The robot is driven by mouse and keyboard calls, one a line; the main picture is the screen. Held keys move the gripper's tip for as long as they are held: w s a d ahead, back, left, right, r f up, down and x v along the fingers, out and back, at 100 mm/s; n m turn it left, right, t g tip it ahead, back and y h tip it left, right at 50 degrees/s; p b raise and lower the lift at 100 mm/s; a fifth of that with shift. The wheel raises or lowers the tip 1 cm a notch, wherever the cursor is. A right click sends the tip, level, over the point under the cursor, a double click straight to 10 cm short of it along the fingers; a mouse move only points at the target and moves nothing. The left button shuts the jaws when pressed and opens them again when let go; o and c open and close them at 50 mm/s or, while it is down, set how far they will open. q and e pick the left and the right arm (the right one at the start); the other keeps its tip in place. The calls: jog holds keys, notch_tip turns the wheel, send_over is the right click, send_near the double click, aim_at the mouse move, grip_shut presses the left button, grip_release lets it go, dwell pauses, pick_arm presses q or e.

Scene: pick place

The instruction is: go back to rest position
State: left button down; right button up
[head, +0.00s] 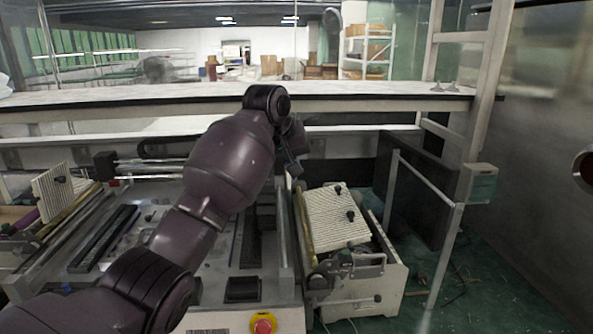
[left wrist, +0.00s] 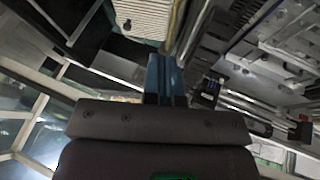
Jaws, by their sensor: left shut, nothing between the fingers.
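My left arm reaches up from the lower left of the head view, over the machine bed. My left gripper (head: 295,168) points downward near the middle, partly hidden behind my own wrist. In the left wrist view the two bluish fingers of the gripper (left wrist: 165,78) are together, with nothing between them. My right arm and right gripper are not in view.
A machine bed (head: 205,270) with metal rails lies under my left arm. A red emergency button (head: 263,324) is at its front. A ribbed board (head: 335,216) sits on a unit to the right. A long white ledge (head: 380,97) runs behind.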

pick_arm(q)
jog(key=w+r+m+t+h, duration=0.3)
jog(key=r+m+t, duration=0.1)
jog(key=r+t, duration=0.5)
jog(key=s+a+f+t+y, duration=0.1)
jog(key=s+a+f+t, duration=0.15)
jog(key=a+f, duration=0.6)
jog(key=s+a+f+t, duration=0.2)
jog(key=s+a+f, duration=0.2)
jog(key=a+f, duration=0.5)
jog(key=s+a+f+n+g+y, duration=0.1)
jog(key=s+a+f, duration=0.4)
jog(key=s+f, duration=0.6)
jog(key=s+a+f+n+g+y, duration=0.1)
jog(key=s+a+f+g+y, duration=0.2)
jog(key=s+f, duration=0.9)
jog(key=s+a+f+n+g+y, duration=0.1)
jog(key=s+a+f+g+y, duration=0.1)
jog(key=s+a+f, duration=0.5)
jog(key=s+f, duration=0.4)
jog(key=s, duration=0.3)
jog(key=shift+a+f+n, duration=0.25)
jog(key=shift+f+n, duration=0.05)
jog(key=shift+g, duration=0.25)
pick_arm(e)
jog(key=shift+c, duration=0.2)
